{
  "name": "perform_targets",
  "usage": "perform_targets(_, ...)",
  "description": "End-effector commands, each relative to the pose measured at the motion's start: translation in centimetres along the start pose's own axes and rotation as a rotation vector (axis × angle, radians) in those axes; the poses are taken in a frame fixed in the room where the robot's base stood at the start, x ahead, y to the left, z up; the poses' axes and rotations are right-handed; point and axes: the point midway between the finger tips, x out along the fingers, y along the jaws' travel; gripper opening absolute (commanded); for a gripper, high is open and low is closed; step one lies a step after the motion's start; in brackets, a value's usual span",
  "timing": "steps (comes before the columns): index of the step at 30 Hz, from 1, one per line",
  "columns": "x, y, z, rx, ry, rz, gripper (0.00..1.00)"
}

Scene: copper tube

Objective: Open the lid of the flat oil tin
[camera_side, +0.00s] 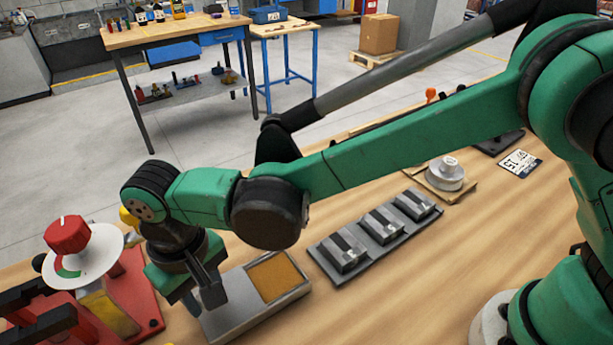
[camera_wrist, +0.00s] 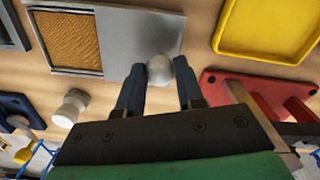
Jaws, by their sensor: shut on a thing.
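The flat oil tin (camera_side: 262,308) is a low grey metal box on the bench at lower centre; it also shows at the top of the wrist view (camera_wrist: 52,71). Its flat grey lid (camera_wrist: 135,32) covers one part, and brown-gold oil (camera_wrist: 66,40) shows in the uncovered part. A pale rounded knob (camera_wrist: 159,70) stands on the lid near its edge. My gripper (camera_wrist: 160,80) is shut on this knob, one finger on each side. In the side view my gripper (camera_side: 207,300) is over the left end of the tin and hides the knob.
A red fixture with a dial (camera_side: 72,240) stands close on the left. A dark rack with grey blocks (camera_side: 380,228) lies right of the tin. In the wrist view a yellow tray (camera_wrist: 268,25) and a white spool-like piece (camera_wrist: 70,107) are nearby. The front right bench is clear.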

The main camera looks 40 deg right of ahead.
Motion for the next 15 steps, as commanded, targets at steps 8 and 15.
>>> perform_targets(8, 0.00, -0.10, -0.13, 0.002, 0.005, 0.000, 0.00)
perform_targets(15, 0.01, -0.09, -0.09, 0.001, 0.004, 0.000, 0.64)
